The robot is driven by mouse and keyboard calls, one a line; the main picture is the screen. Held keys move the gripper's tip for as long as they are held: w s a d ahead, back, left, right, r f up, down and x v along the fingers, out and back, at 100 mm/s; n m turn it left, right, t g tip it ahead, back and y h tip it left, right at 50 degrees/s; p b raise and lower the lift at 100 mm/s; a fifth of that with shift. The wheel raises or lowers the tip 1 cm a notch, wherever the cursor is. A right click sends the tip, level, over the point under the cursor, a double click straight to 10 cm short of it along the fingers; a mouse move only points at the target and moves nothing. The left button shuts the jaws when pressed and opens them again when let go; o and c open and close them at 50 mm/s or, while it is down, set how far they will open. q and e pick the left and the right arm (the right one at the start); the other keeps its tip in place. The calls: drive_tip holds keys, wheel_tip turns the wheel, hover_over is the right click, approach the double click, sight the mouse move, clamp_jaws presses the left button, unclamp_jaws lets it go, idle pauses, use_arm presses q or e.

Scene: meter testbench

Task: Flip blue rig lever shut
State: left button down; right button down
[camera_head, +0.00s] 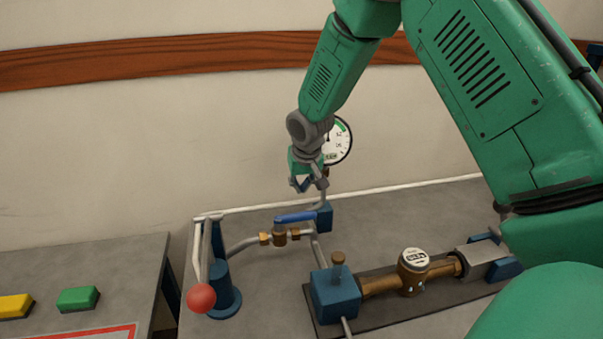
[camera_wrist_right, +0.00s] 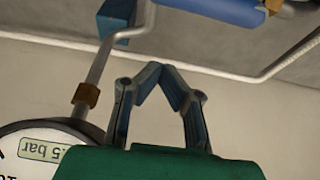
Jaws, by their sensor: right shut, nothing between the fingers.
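The blue lever (camera_head: 295,217) lies roughly horizontal on top of a brass valve (camera_head: 279,236) in the pipe of the test rig. Its blue handle (camera_wrist_right: 215,8) also shows at the top of the right wrist view. My right gripper (camera_head: 301,187) is above and slightly right of the lever, in front of the round gauge. In the right wrist view its fingertips (camera_wrist_right: 155,68) meet and hold nothing. There is a gap between the fingers and the lever. My left gripper is not in view.
The round gauge (camera_head: 341,142) stands right behind my right gripper. A red-ball lever (camera_head: 201,297) is at the bench's front left. A brass meter (camera_head: 411,268) sits between blue clamp blocks at the right. A side table holds a green block (camera_head: 78,299) and a yellow block (camera_head: 15,306).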

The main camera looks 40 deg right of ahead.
sight(295, 221)
drive_tip(key=s+a+f, duration=0.2)
drive_tip(key=f, duration=0.1)
drive_tip(key=shift+s+a+p, duration=0.1)
drive_tip(key=shift+s+p, duration=0.2)
drive_tip(key=shift+p, duration=0.05)
